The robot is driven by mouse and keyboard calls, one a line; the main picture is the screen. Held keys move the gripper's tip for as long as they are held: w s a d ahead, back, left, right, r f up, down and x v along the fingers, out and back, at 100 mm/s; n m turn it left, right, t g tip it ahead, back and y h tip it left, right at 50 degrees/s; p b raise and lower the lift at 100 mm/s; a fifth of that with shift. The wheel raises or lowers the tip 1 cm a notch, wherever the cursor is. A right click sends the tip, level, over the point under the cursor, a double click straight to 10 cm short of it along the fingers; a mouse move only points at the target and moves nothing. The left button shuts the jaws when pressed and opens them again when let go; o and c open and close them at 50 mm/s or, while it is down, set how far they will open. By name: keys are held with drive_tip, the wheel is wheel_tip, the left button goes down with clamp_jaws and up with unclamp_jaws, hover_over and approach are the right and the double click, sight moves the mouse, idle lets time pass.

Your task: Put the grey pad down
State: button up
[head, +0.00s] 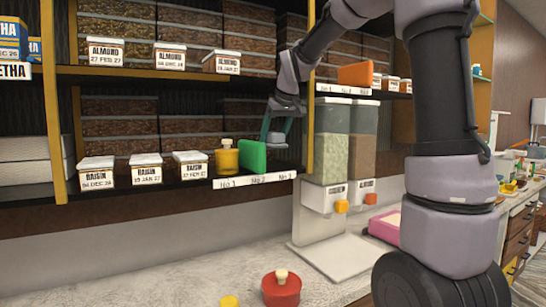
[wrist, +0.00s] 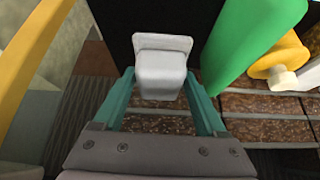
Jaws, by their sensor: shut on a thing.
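The grey pad (wrist: 162,72), a pale block with a flared end, is between the two teal fingers of my gripper (wrist: 161,78) in the wrist view. My gripper (head: 277,135) is shut on it. In the head view the gripper is at the right end of the lower shelf (head: 200,196), above the label strip (head: 254,181) near its "No 3" mark. The green block (head: 252,157) stands just left of the gripper. The fingers hide part of the pad, and I cannot tell whether it touches the shelf.
A yellow knobbed piece (head: 227,158) stands left of the green block. Raisin boxes (head: 147,170) line the shelf further left. A yellow post (head: 308,90) and clear dispensers (head: 332,140) are close on the right. An orange block (head: 355,75) sits on the upper shelf.

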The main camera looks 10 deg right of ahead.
drive_tip(key=f, duration=0.3)
drive_tip(key=shift+s+d, duration=0.1)
drive_tip(key=shift+s, duration=0.1)
wheel_tip(320, 180, down, 3)
drive_tip(key=shift+w+f, duration=0.1)
drive_tip(key=shift+w, duration=0.05)
drive_tip(key=shift+w+f, duration=0.1)
drive_tip(key=shift+w, duration=0.1)
drive_tip(key=shift+f, duration=0.15)
drive_tip(key=o, duration=1.2)
drive_tip(key=shift+o, duration=0.2)
